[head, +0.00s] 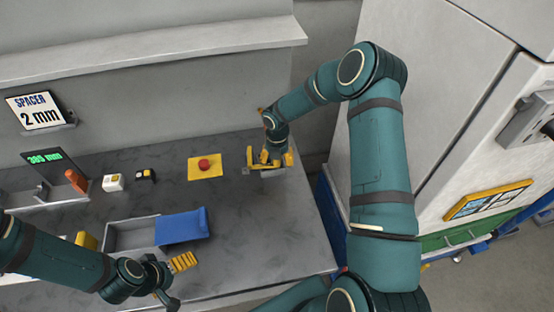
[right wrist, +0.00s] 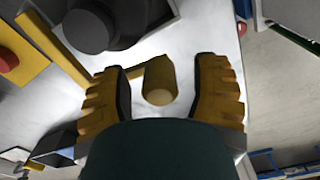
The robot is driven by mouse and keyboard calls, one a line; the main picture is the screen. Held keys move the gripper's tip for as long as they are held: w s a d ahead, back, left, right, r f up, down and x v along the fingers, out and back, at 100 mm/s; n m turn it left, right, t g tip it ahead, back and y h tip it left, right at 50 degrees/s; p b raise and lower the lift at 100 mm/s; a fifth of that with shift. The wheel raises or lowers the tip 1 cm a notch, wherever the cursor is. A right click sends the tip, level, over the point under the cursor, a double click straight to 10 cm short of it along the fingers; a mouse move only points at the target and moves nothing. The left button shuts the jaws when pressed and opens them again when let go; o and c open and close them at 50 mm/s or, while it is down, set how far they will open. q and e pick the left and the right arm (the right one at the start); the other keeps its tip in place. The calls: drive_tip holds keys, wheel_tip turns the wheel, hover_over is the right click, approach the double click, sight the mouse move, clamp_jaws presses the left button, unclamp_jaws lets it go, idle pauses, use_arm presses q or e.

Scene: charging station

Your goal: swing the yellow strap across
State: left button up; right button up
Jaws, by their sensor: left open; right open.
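The yellow strap (right wrist: 62,50) shows in the right wrist view as a flat bar running diagonally at the left of my right gripper (right wrist: 160,92). A short yellow cylindrical knob (right wrist: 160,80) stands between the open fingers, with gaps on both sides. Whether the knob belongs to the strap I cannot tell. In the head view my right gripper (head: 269,159) is low over the bench's right part, its fingers spread around small yellow parts that it largely hides. My left gripper (head: 178,277) is open near the bench's front edge, by the blue-lidded tray.
A red button on a yellow plate (head: 205,167) sits left of my right gripper. The grey tray (head: 128,235) has a blue lid (head: 183,226). A "SPACER 2 mm" sign (head: 36,111) and a green display (head: 46,160) stand left. A pale cabinet (head: 445,110) bounds the right.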

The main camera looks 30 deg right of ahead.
drive_tip(key=shift+r, duration=0.1)
wheel_tip(320, 180, up, 12)
idle(0.5)
